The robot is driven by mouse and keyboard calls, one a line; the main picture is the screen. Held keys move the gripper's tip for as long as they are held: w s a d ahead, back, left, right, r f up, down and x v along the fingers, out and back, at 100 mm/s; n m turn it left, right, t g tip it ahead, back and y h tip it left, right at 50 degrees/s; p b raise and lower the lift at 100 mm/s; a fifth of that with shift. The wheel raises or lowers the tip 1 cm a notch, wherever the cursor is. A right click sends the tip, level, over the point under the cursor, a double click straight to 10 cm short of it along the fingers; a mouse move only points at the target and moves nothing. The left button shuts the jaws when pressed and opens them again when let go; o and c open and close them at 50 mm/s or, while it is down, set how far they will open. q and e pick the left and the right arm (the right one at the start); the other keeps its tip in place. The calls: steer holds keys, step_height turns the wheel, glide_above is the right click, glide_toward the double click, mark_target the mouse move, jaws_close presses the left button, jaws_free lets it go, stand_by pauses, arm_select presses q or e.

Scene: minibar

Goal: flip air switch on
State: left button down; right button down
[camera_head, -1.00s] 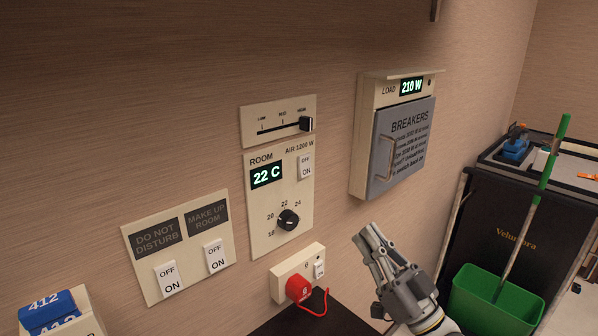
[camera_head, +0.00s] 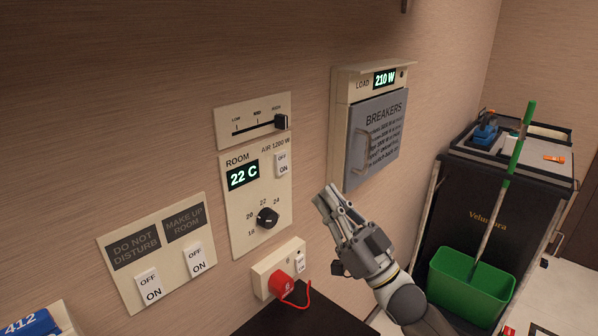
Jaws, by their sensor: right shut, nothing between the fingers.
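The air switch (camera_head: 283,164) is a small white OFF/ON rocker at the upper right of the room control panel (camera_head: 241,219), beside the label AIR 1200 W. The panel's display (camera_head: 242,174) reads 22 C, and a black dial (camera_head: 267,217) sits below it. My right gripper (camera_head: 328,197) is shut and empty, its fingers pointing up and left. In the picture it is right of the panel and below the breaker box, apart from the switch. My left gripper is not in view.
The breaker box (camera_head: 342,87) reads LOAD 210 W, its grey door (camera_head: 375,132) shut. Left are DO NOT DISTURB and MAKE UP ROOM switches (camera_head: 146,287). A red plug (camera_head: 282,286) sits in an outlet below the panel. A cart (camera_head: 480,200) with a green bucket (camera_head: 468,285) stands right.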

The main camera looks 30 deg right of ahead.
mark_target(283, 159)
steer(key=shift+w+a+r+p, duration=0.4)
steer(key=shift+w, duration=0.8)
steer(key=shift+w+a+r+p, duration=0.35)
steer(key=shift+w+a, duration=0.1)
steer(key=shift+w, duration=0.7)
steer(key=shift+w+a+r+p, duration=0.4)
steer(key=shift+w, duration=0.8)
steer(key=shift+f, duration=0.1)
steer(key=shift+f+b, duration=0.15)
steer(key=shift+b, duration=0.3)
steer(key=shift+w+a+f+t+b, duration=0.1)
steer(key=shift+w+f+t+b, duration=0.2)
steer(key=shift+b, duration=0.7)
steer(key=shift+w+r, duration=0.15)
steer(key=shift+r, duration=0.15)
